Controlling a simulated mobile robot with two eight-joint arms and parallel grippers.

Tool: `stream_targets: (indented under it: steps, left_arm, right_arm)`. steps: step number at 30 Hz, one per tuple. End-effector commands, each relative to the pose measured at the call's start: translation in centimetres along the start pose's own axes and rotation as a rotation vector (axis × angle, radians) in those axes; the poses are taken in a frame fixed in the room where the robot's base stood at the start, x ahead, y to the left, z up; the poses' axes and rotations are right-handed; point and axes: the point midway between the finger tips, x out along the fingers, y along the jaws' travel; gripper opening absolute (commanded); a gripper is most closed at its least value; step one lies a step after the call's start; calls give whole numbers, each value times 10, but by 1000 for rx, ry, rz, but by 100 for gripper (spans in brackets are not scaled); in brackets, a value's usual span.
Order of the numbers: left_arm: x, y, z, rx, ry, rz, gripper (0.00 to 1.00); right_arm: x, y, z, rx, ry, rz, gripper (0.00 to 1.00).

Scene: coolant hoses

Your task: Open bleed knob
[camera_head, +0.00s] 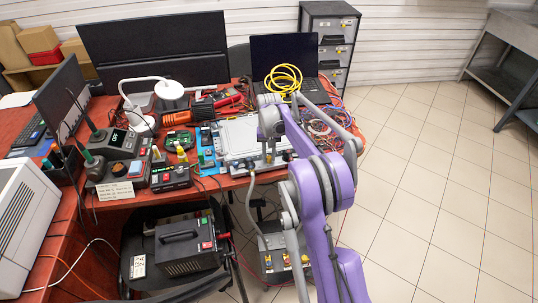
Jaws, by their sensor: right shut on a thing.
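A pale grey flat unit (240,136) lies at the front edge of the red-brown table. Small fittings line its front side, and a grey hose (250,200) runs down from there to a grey box on the floor. My purple right arm reaches in from the lower right and bends down over the unit's right end. My right gripper (269,155) points down at the unit's front right side, shut on a small fitting there, most likely the bleed knob. The fitting is mostly hidden by the jaws, and its turn position cannot be told. My left gripper is not in view.
A yellow cable coil (283,79) lies before a laptop (285,52). Tangled coloured wires (325,125) lie right of the arm. Black instruments (170,176) crowd the left. The grey box (283,262) stands below the table. The tiled floor at right is clear.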

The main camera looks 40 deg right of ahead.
Motion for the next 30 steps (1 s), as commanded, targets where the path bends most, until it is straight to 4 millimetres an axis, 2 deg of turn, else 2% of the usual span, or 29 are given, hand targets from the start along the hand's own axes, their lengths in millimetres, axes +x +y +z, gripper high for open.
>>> stream_targets:
  steps: [11,30]
  left_arm:
    - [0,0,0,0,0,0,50]
    - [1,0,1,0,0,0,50]
  right_arm:
    - [0,0,0,-162,0,0,0]
    - [-1,0,0,-715,0,0,0]
